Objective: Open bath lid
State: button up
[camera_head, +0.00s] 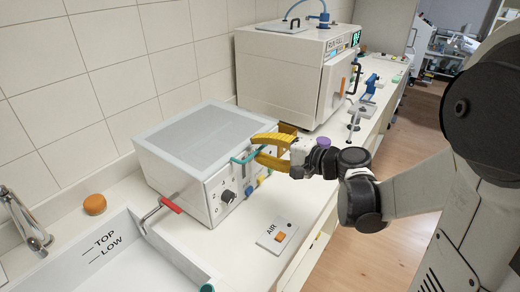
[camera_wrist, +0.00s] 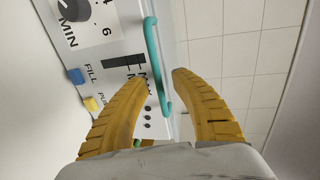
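The bath (camera_head: 215,190) is a white box on the counter, and its flat lid with a grey top panel (camera_head: 195,140) lies closed. A teal bar handle (camera_head: 240,160) sits at the front upper edge; it also shows in the wrist view (camera_wrist: 154,55). My gripper (camera_head: 256,147) has yellow fingers and reaches in from the right. In the wrist view my gripper (camera_wrist: 160,77) is open, with the handle between its separated fingertips. I cannot tell whether either finger touches the handle.
The bath front has a knob (camera_head: 228,196) and blue and yellow buttons. A larger white machine (camera_head: 280,75) stands behind. An AIR plate (camera_head: 277,236) lies in front.

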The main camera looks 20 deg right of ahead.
grip_shut()
jog(key=shift+r+p, duration=0.45)
jog(key=shift+p, duration=0.1)
jog(key=w+a+r+g+h+p, duration=0.2)
jog(key=r+g+p, duration=0.1)
jog(key=r+p, duration=0.75)
jog(key=w+a+r+g+h+p, duration=0.2)
jog(key=w+r+p, duration=0.1)
jog(key=r+p, duration=0.7)
jog(key=w+a+r+g+h+p, duration=0.3)
jog(key=w+a+r+g+p, duration=0.1)
jog(key=w+a+r+p, duration=0.4)
jog(key=shift+w+a+r+g+p, duration=0.35)
jog(key=shift+w+r+p, duration=0.8)
jog(key=shift+w+p, duration=0.8)
jog(key=shift+w, duration=0.25)
grip_release()
